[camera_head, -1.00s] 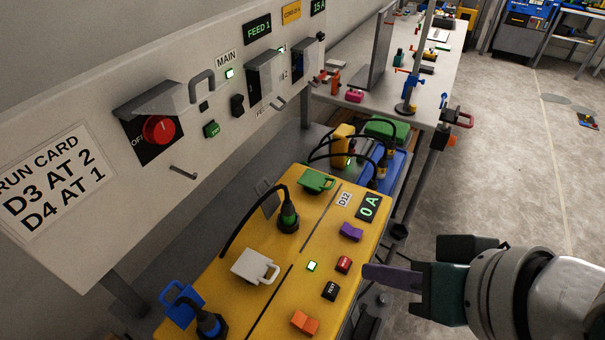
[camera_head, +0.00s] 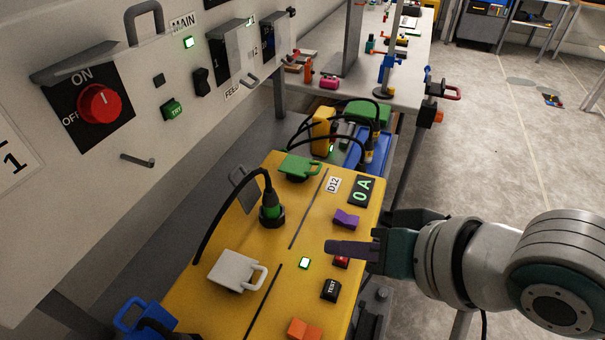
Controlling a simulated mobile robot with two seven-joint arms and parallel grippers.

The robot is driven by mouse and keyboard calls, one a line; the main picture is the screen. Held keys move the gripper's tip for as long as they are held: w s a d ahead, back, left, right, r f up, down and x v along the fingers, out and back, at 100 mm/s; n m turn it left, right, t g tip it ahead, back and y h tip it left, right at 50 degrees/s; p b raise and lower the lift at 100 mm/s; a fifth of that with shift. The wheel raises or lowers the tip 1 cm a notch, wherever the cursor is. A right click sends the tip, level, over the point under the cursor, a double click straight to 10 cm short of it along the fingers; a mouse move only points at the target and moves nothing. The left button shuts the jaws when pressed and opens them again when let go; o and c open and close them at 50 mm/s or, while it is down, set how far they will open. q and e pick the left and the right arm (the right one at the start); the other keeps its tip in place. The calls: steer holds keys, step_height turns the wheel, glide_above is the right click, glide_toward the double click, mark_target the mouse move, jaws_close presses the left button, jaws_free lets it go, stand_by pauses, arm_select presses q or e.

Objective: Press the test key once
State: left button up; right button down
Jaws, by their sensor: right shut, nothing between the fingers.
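The black test key (camera_head: 330,290), marked TEST, sits on the yellow box (camera_head: 205,315) near its right edge. My right gripper (camera_head: 335,248) comes in from the right. It is shut and empty, its fingertips over the box above a red key (camera_head: 341,262), which they partly hide. The fingertips are farther up the picture than the test key and look apart from it. A lit green-white lamp (camera_head: 304,263) is just left of the keys. The display (camera_head: 361,190) reads 0 A. My left gripper is not in view.
A purple rocker (camera_head: 346,218) and an orange rocker (camera_head: 303,329) flank the keys. A grey panel at left carries a red rotary switch (camera_head: 99,104) and a green TNT key (camera_head: 173,110).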

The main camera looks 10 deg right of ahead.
steer(key=b, duration=0.7)
glide_above(336, 294)
step_height(336, 294, down, 7)
steer(key=shift+r, duration=0.15)
steer(key=shift+f+b, duration=0.4)
steer(key=shift+f, duration=0.5)
steer(key=shift+f, duration=0.1)
stand_by(0.6)
steer(key=shift+f, duration=0.3)
